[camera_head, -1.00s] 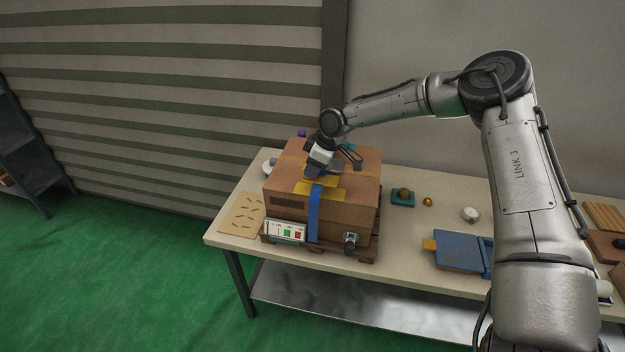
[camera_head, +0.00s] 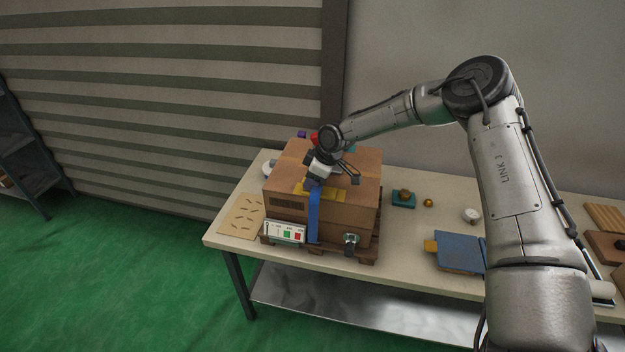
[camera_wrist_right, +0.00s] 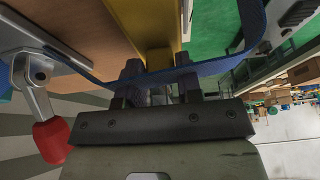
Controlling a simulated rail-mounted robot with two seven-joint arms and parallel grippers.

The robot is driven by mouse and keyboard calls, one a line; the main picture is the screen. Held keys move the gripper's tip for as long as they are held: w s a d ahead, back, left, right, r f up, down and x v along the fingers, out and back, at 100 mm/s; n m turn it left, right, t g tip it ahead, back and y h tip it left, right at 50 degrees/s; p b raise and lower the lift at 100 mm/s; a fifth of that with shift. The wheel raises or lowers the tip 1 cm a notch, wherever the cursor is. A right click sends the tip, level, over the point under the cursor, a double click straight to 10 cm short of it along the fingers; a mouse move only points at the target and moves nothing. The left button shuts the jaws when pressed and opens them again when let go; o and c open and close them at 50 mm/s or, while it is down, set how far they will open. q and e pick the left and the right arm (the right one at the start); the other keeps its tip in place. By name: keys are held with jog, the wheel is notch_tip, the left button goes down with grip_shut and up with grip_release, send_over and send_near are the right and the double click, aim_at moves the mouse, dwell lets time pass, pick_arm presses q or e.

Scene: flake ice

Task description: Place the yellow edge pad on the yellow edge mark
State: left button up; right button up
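A brown carton (camera_head: 355,207) stands on a wooden pallet on the table. A blue strap (camera_head: 314,215) runs up its front face and over the top front edge. Yellow (camera_head: 332,194) shows along that edge beside the strap; pad and mark are hard to tell apart there. My right gripper (camera_head: 315,183) points down at this edge. In the right wrist view its two fingers (camera_wrist_right: 158,85) stand a little apart with the yellow edge pad (camera_wrist_right: 158,58) between their tips, close against the carton edge. The strap (camera_wrist_right: 215,66) crosses in front of the fingers. My left gripper is out of view.
A red-knobbed lever (camera_wrist_right: 50,138) is close beside the gripper in the right wrist view. A panel with coloured buttons (camera_head: 285,232) is at the carton's front left. A blue case (camera_head: 459,252) and small items lie to the right on the table (camera_head: 400,235).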

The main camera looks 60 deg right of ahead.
aim_at(327, 191)
jog(key=o, duration=0.4)
jog(key=shift+r, duration=0.2)
jog(key=shift+r+p, duration=0.2)
jog(key=shift+p, duration=0.1)
jog(key=p+v, duration=0.2)
jog(key=v, duration=0.9)
jog(key=shift+s+r, duration=0.15)
jog(key=shift+r, duration=0.15)
